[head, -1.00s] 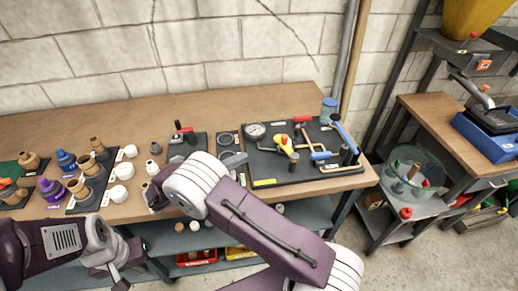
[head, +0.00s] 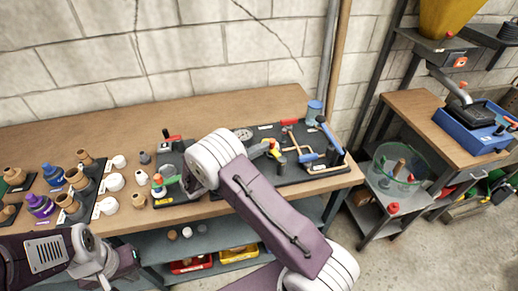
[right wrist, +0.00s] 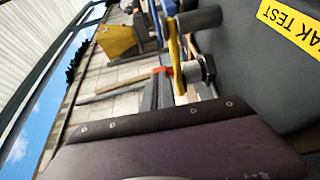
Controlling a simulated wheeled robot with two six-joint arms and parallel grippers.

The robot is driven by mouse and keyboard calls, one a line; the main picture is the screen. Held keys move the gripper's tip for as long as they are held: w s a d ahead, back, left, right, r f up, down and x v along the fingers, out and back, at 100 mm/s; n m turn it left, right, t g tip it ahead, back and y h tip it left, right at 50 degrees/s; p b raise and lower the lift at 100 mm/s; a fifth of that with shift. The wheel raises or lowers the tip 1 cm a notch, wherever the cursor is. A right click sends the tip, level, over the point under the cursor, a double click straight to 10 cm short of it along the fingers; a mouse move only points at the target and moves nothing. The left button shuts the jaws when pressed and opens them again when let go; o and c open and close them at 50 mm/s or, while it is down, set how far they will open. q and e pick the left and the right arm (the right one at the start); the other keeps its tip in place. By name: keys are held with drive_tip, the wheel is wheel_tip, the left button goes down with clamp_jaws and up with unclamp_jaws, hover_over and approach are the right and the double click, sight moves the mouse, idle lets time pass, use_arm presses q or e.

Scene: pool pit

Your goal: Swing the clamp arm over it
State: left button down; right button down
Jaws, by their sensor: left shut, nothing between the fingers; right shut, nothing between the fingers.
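On the workbench, the dark test board (head: 322,176) carries a blue handle (head: 329,137), a blue-and-tan pipe piece (head: 308,156), and a red-yellow-green part (head: 272,149). I cannot tell which piece is the clamp arm. In the right wrist view a yellow bar (right wrist: 177,55) and a yellow leak test label (right wrist: 290,22) show close by. My right wrist covers the board's left part in the head view and hides the fingers. The purple body of my right gripper (right wrist: 185,145) fills the bottom of the wrist view.
A smaller dark base (head: 170,163) with a red-topped piece and a coloured stack (head: 158,184) stands left of my right wrist. Several fittings and white caps (head: 114,182) stand further left. A glass bowl (head: 398,165) and a blue machine (head: 474,130) are at the right.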

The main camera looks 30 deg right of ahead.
drive_tip(key=shift+w+d+f+b, duration=0.1)
drive_tip(key=shift+f+b, duration=0.1)
drive_tip(key=shift+b, duration=0.25)
drive_tip(key=shift+w+d+f+m+g+b, duration=0.1)
drive_tip(key=shift+w+d+m+g+b, duration=0.15)
drive_tip(key=shift+d+m+g+b, duration=0.55)
drive_tip(key=shift+w+b, duration=0.15)
drive_tip(key=shift+b, duration=0.3)
drive_tip(key=shift+r+h, duration=0.3)
drive_tip(key=shift+r, duration=0.1)
